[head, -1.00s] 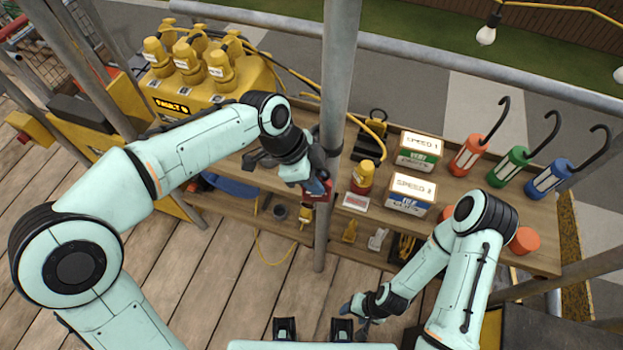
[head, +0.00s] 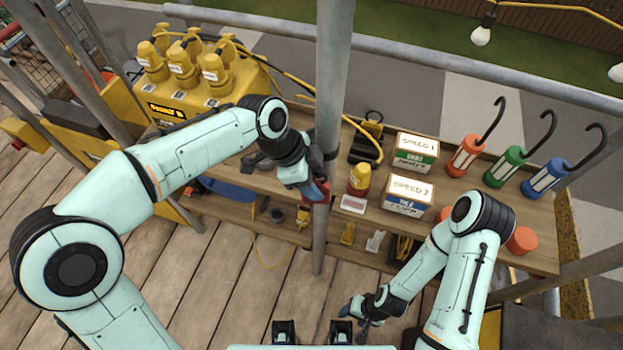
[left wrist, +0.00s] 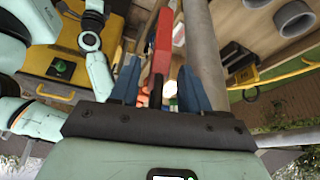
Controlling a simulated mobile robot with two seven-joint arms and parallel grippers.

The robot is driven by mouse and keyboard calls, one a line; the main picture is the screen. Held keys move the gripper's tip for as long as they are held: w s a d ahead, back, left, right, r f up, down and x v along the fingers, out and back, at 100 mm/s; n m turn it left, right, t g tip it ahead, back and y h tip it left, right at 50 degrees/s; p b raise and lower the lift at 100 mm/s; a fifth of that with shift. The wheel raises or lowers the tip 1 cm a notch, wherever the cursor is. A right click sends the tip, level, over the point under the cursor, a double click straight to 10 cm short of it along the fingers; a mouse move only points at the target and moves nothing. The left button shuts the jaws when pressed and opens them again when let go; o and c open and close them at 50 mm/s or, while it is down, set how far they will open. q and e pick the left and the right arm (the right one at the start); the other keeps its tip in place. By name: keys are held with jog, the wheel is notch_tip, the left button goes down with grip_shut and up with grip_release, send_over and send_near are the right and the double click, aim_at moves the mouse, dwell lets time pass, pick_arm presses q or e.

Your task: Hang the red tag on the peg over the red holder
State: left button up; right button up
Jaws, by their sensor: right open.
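My left gripper (head: 315,190) is beside the grey upright pole, at the front edge of the wooden bench. A red piece (head: 320,192) shows at its fingertips, partly hidden by the gripper and pole. In the left wrist view, the blue fingers (left wrist: 160,80) stand apart, with a long red piece (left wrist: 162,45) between and beyond them. A dark part sits at its lower end. I cannot tell whether this is the tag or the holder. No peg can be made out. My right gripper (head: 360,312) is open and empty, low in front of the bench.
The grey pole (head: 330,100) stands close to my left gripper. The bench holds a yellow box (head: 225,95) with yellow plugs, two labelled boxes (head: 410,195), and red, green (head: 507,167) and blue lamps.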

pick_arm(q)
jog(key=shift+s+d, duration=0.25)
jog(key=shift+d, duration=0.05)
pick_arm(e)
jog(key=shift+s, duration=0.1)
pick_arm(q)
jog(key=shift+a, duration=0.15)
jog(key=shift+a+r, duration=0.1)
jog(key=p+v, duration=0.1)
jog(key=v, duration=1.2)
jog(key=shift+p, duration=0.35)
pick_arm(e)
jog(key=shift+w+r, duration=0.7)
jog(key=shift+r, duration=0.35)
jog(key=shift+s, duration=0.15)
